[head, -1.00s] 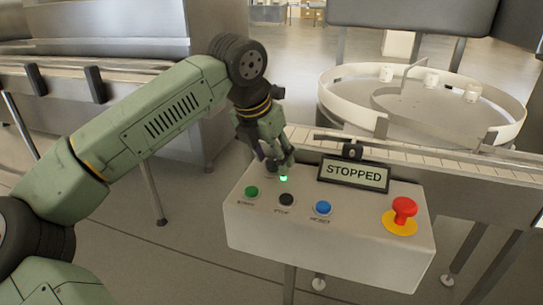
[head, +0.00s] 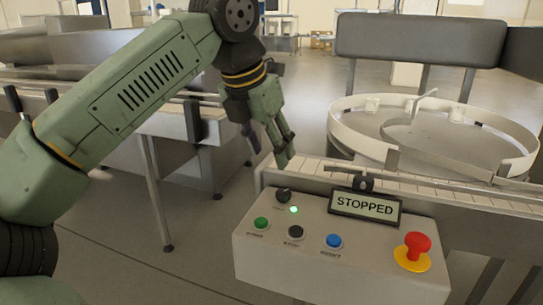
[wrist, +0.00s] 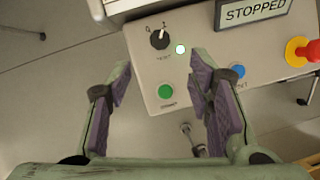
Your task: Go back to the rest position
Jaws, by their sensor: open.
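My green gripper (head: 268,155) is open and empty in the head view, raised above and behind the left end of the control box (head: 335,262). In the wrist view my gripper (wrist: 160,80) shows its two purple-padded fingers spread apart, with the box behind them. The display (head: 365,206) reads STOPPED. The wrist view shows the knob (wrist: 159,39) clear of the fingers.
A conveyor (head: 310,172) runs behind the box. Metal machinery (head: 150,124) stands behind my arm. The floor (head: 150,275) left of the box is clear.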

